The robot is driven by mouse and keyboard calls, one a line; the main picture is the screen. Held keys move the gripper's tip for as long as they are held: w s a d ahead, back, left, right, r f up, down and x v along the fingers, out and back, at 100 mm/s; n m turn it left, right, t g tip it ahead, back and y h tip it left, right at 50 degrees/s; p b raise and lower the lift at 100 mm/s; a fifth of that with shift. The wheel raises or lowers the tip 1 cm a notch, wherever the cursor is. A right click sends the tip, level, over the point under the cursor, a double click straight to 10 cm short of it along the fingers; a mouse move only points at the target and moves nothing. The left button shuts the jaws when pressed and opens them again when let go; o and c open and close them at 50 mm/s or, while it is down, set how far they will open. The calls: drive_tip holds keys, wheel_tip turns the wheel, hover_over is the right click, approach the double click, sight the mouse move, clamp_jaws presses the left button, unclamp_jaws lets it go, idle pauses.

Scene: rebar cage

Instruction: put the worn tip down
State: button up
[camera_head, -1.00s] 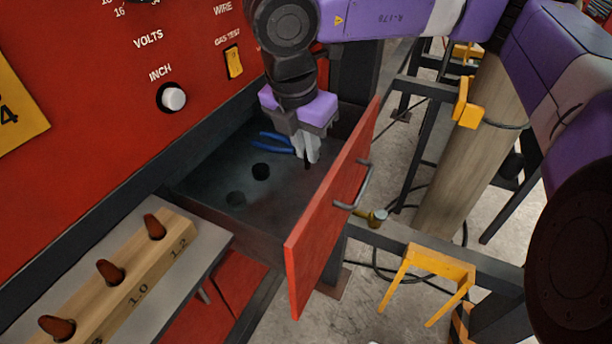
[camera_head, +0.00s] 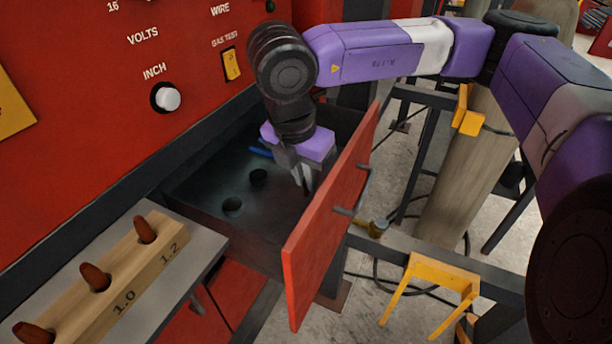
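My gripper (camera_head: 304,180) is inside the open drawer, low near its red front, with the fingers pointing down. The fingers are close together, and a small dark piece, which looks like the worn tip (camera_head: 308,188), shows at their ends. The drawer (camera_head: 335,215) is pulled out from the red machine. I cannot tell whether the piece touches the drawer floor.
Two dark round items (camera_head: 258,177) and mostly hidden blue-handled pliers (camera_head: 260,152) are in the drawer. A wooden block (camera_head: 130,275) with several copper-coloured tips stands on a shelf at left. The drawer floor left of my gripper is partly clear.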

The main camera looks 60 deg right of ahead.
drive_tip(key=o, duration=0.4)
drive_tip(key=v, duration=1.2)
drive_tip(key=shift+r, duration=0.15)
